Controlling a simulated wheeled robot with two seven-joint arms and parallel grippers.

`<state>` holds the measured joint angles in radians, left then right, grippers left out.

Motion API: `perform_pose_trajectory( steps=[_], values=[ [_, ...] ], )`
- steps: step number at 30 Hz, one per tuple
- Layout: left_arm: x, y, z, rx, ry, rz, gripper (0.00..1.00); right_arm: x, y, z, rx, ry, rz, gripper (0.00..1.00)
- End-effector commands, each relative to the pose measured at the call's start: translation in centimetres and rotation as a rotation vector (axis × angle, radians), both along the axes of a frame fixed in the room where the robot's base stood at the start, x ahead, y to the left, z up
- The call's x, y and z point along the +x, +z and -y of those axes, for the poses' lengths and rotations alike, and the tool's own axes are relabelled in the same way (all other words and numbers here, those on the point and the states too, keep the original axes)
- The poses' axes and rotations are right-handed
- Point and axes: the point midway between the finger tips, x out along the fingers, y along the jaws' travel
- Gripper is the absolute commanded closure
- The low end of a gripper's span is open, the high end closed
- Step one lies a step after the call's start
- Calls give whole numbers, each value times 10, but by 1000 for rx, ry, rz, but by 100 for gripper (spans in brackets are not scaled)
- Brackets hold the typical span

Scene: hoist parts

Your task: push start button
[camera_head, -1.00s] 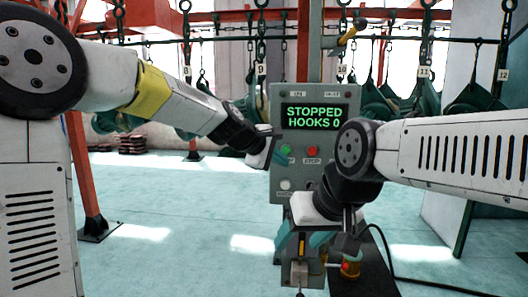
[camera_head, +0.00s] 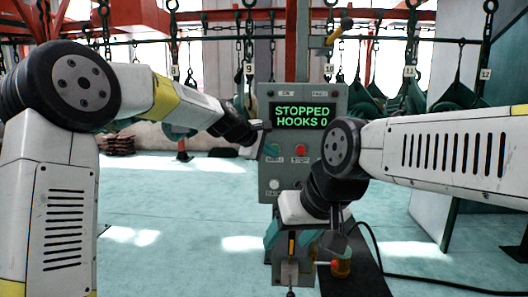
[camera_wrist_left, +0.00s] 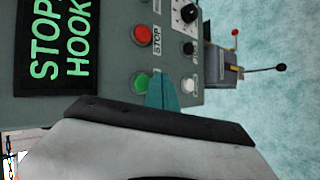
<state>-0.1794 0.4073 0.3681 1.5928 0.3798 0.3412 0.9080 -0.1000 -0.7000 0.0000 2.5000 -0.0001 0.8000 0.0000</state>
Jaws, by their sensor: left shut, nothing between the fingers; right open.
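The control panel (camera_head: 310,180) stands upright in the middle of the head view. Its screen (camera_head: 302,116) reads "STOPPED HOOKS 0". The green start button (camera_head: 272,150) is at the panel's left, beside the red stop button (camera_head: 301,150). In the left wrist view the green button (camera_wrist_left: 141,82) shows right by the teal fingers of my left gripper (camera_wrist_left: 161,93). In the head view my left gripper (camera_head: 258,143) is shut and empty at the panel's left edge; I cannot tell whether it touches the button. My right gripper (camera_head: 304,240) is open, low before the panel.
A white button (camera_head: 273,184) and a dial sit lower on the panel. A yellow-ended lever (camera_head: 340,30) is above it. A small device with a red knob (camera_head: 341,264) stands below. Chains with numbered hooks hang behind. A cable runs over the open floor at right.

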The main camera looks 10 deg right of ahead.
Motion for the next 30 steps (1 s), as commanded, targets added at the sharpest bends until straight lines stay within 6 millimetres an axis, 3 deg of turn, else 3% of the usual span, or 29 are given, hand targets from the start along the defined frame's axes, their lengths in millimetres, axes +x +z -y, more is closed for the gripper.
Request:
perform_pose_trajectory(
  steps=[8,30],
  values=[
    [12,-1,4,1,0,-1,100,0,0,0,0,0,0,42],
    [12,0,3,1,0,-1,100,0,0,0,0,0,0,42]
  ],
)
